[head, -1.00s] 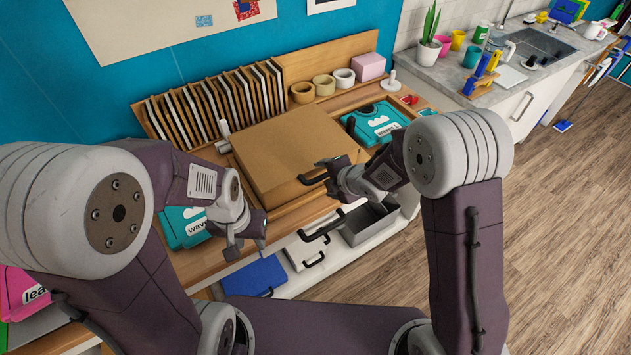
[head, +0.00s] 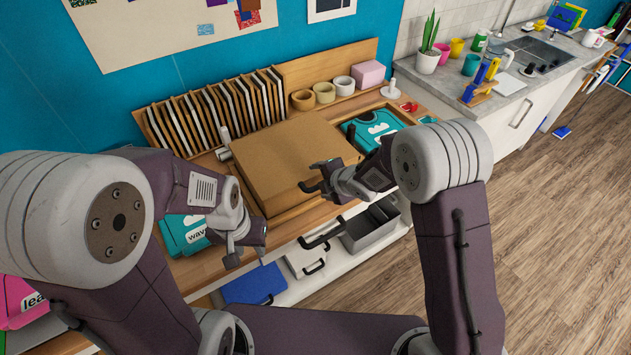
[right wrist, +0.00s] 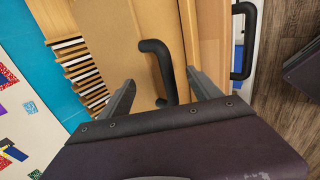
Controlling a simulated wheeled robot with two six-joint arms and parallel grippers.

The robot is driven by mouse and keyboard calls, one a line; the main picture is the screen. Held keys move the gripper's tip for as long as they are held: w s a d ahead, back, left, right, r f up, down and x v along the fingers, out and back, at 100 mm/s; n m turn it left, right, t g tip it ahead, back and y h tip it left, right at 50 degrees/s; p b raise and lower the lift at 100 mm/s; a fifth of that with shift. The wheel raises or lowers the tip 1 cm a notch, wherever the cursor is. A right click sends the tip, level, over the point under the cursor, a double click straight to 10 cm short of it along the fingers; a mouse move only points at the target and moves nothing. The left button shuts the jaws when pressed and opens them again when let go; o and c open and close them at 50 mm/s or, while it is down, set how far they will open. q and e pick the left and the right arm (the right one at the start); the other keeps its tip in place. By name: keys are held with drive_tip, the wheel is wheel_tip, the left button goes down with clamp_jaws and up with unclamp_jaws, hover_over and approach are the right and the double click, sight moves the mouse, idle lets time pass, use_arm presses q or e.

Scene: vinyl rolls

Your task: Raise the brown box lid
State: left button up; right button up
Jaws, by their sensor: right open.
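The brown box lid (head: 285,155) lies flat and closed on the wooden worktop in the head view. Its dark bar handle is partly hidden behind my right gripper (head: 316,178) at the lid's front edge. In the right wrist view the black handle (right wrist: 160,62) shows in front of my right gripper (right wrist: 160,78). The two fingers are apart, on either side of the handle in the picture; I see no grip on it. My left gripper (head: 246,254) hangs empty in front of the worktop, left of the lid; its jaw gap is unclear.
A slotted rack (head: 215,108) and tape rolls (head: 324,93) stand behind the lid. Teal shirts lie to its right (head: 375,126) and left (head: 183,232). Below are a grey bin (head: 368,232) and black drawer handles (head: 322,235). Open floor lies at right.

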wheel_tip(320, 180, up, 13)
drive_tip(key=w+a+p, duration=0.1)
drive_tip(key=w+p, duration=0.1)
drive_tip(key=p, duration=1)
drive_tip(key=shift+w+a+f, duration=0.2)
drive_tip(key=shift+w+a, duration=0.05)
drive_tip(key=shift+a, duration=0.15)
idle(0.5)
drive_tip(key=p+v, duration=0.3)
drive_tip(key=v, duration=0.6)
idle(0.4)
